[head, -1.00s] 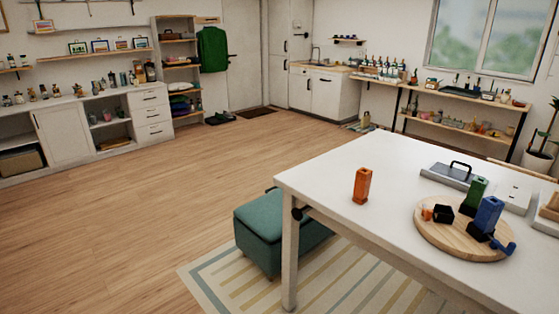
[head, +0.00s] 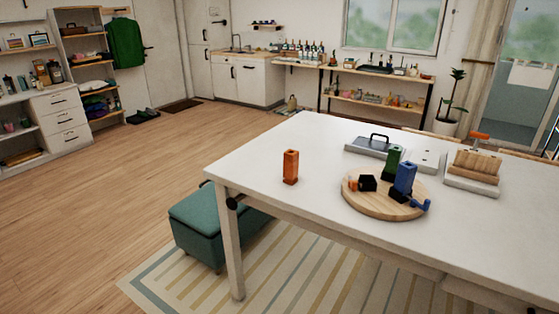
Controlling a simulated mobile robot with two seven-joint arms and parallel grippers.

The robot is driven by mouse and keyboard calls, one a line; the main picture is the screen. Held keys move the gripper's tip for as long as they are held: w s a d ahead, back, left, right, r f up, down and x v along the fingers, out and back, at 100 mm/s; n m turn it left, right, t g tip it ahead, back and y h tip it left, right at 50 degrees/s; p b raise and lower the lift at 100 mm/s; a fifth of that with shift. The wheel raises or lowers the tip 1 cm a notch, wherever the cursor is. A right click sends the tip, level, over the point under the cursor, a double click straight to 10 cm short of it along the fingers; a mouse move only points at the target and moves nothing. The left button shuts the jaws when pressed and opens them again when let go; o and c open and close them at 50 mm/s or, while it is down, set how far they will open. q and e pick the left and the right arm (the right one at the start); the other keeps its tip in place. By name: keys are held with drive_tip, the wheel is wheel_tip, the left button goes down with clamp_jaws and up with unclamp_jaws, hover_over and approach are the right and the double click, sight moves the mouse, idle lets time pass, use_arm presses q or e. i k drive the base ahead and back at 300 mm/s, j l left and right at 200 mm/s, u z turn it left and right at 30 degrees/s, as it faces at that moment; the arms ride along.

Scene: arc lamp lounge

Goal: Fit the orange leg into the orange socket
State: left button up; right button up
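The orange leg (head: 290,167) is a square orange block standing upright by itself on the white table, left of the round wooden board (head: 378,213). On the board's left side is a black block (head: 368,183) with a small orange part (head: 353,184) beside it; this looks like the orange socket. Its opening is too small to make out. A green leg (head: 393,160) and a blue leg (head: 405,177) stand upright on the board, each with a dark base. A small blue part (head: 421,204) sits at the board's right edge. Neither of my grippers is in view.
The white table (head: 300,135) has clear room around the orange leg. Behind the board are a grey plate with a black handle (head: 373,144) and a white plate (head: 426,159). A wooden block on a pale base (head: 474,172) stands right. A green ottoman (head: 200,222) stands by the table's left side.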

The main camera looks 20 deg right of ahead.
sight(375, 197)
drive_tip(key=z, duration=1.3)
